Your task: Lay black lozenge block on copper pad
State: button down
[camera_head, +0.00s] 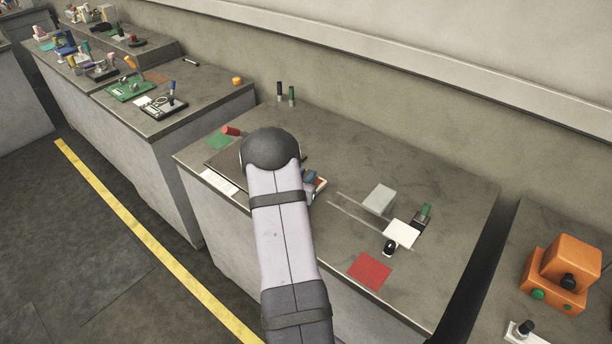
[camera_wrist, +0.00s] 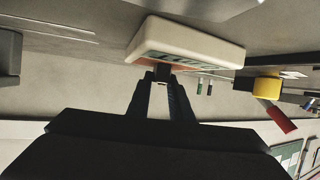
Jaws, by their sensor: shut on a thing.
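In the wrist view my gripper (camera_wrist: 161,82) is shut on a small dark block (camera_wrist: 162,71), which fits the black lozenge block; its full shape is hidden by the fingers. Right beyond it is a white rounded box (camera_wrist: 190,40) with a green-marked face. A thin copper-orange strip (camera_wrist: 145,61) shows along the box's edge by the block; I cannot tell whether it is the copper pad or whether the block touches it.
In the wrist view a yellow cylinder (camera_wrist: 267,86) and a red cylinder (camera_wrist: 279,118) stand out at the right. In the head view a grey block (camera_head: 379,199), a white plate (camera_head: 401,233) and a red mat (camera_head: 369,271) lie right of my arm. The bench's far right is clear.

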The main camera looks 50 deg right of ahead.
jog(key=c, duration=1.5)
grip_release()
jog(key=shift+a, duration=0.1)
jog(key=shift+b+v, duration=0.85)
jog(key=shift+v, duration=2.75)
